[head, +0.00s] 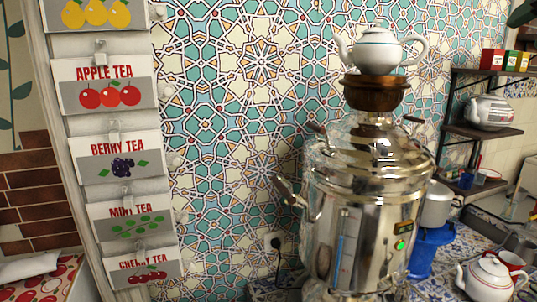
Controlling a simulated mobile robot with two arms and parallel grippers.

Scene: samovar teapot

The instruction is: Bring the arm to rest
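A large shiny metal samovar (362,205) stands on the counter right of centre, with a green light on its lower front. A white teapot (377,50) sits upright on the brown holder (375,93) at its top, spout to the left and handle to the right. Neither of my grippers shows in the head view, so I cannot see whether they are open or shut.
A rack of tea cards, including the apple tea card (105,84), hangs at the left. Shelves with a kettle (490,112) are at the right. Another white teapot (486,279) stands at the lower right beside a blue burner (427,252). A patterned tile wall (230,120) is behind.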

